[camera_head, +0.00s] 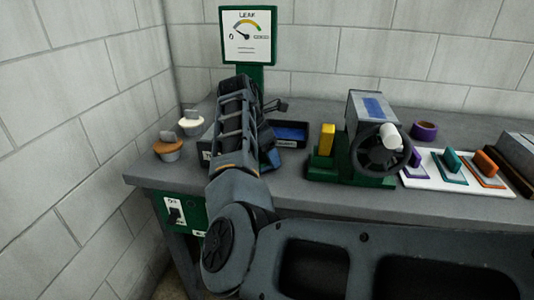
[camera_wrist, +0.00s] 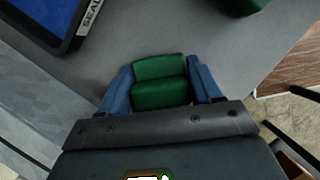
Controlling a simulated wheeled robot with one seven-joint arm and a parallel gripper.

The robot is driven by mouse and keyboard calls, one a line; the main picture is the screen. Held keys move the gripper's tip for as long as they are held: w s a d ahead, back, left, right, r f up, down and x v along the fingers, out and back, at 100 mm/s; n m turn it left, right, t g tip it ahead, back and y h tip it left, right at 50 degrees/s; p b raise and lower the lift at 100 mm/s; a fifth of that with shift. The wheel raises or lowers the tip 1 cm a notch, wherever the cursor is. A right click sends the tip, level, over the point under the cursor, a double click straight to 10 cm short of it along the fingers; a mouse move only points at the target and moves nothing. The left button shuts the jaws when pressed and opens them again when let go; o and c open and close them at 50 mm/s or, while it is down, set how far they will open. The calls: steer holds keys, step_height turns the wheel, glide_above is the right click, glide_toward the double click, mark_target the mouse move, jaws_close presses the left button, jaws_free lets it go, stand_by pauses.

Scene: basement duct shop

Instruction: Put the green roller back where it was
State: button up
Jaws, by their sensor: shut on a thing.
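The green roller (camera_wrist: 160,82) is between the two blue fingers of my gripper (camera_wrist: 162,88) in the wrist view. The gripper is shut on it, with a finger against each side. Grey bench top shows beyond it; I cannot tell whether the roller touches the bench. In the head view my arm hides the roller, and I cannot make out the fingertips clearly. A dark tray with a blue floor (camera_head: 290,132) stands just right of my arm. A blue-floored tray with a white label reading "SEAL" (camera_wrist: 90,17) lies at the upper left of the wrist view.
A green-based machine with a black handwheel (camera_head: 383,150) and a yellow block (camera_head: 327,139) stand right of my arm. A white board (camera_head: 440,180) holds purple, teal and orange tools. A purple ring (camera_head: 424,131) is behind it. A gauge sign (camera_head: 248,35) rises behind.

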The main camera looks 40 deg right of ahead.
steer(key=shift+f, duration=0.1)
steer(key=o, duration=1)
steer(key=v, duration=1.2)
